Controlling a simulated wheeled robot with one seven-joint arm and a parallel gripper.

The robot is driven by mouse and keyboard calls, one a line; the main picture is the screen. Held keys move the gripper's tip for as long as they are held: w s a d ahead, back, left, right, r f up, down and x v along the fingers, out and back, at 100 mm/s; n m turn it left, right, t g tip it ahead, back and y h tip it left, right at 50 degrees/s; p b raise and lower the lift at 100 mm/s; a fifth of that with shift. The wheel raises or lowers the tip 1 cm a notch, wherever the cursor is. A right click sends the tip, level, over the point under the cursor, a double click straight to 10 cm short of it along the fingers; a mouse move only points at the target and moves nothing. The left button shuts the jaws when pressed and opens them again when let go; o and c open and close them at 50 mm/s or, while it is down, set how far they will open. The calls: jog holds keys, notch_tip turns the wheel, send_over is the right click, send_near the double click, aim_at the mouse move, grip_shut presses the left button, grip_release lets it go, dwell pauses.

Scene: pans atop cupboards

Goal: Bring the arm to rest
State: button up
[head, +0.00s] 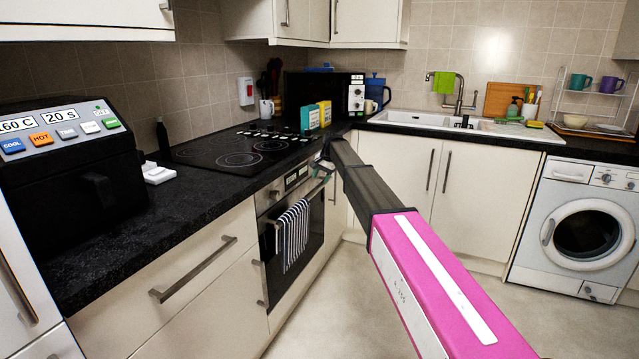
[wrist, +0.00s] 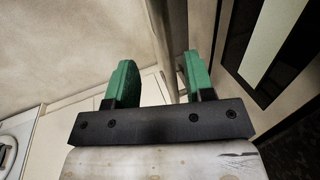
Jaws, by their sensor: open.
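My arm (head: 375,190) stretches from the lower right of the head view towards the oven. Its outer part is pink and white, then dark grey. My gripper (head: 323,168) is at its far end, in front of the oven's top edge, small and partly hidden in that view. In the wrist view my gripper (wrist: 160,62) shows two green fingers set apart on a dark bar, with nothing between them. It is open and empty.
The oven (head: 292,225) with a striped towel (head: 293,236) on its handle is close to my gripper. The black hob (head: 235,150) and worktop lie just beyond. A black fryer (head: 75,165) stands at left, a washing machine (head: 575,228) at right. The floor (head: 345,290) is clear.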

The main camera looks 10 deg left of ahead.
jog(key=s+d+f+n+h, duration=0.1)
jog(key=s+d+f, duration=0.7)
jog(key=s+d, duration=0.25)
jog(key=s+d+f+h, duration=0.1)
jog(key=s+d+f, duration=0.6)
jog(key=s+d, duration=0.3)
jog(key=s+d+f+n, duration=0.1)
jog(key=s+d, duration=0.3)
jog(key=s, duration=0.4)
jog(key=s+d+f+h, duration=0.1)
jog(key=s+d+f, duration=0.3)
jog(key=s, duration=0.5)
jog(key=s+d+f+n+g, duration=0.1)
jog(key=s+d, duration=0.3)
jog(key=s, duration=0.5)
jog(key=shift+s+d+f+n, duration=0.25)
jog(key=shift+d+f+n, duration=0.05)
jog(key=shift+f, duration=0.45)
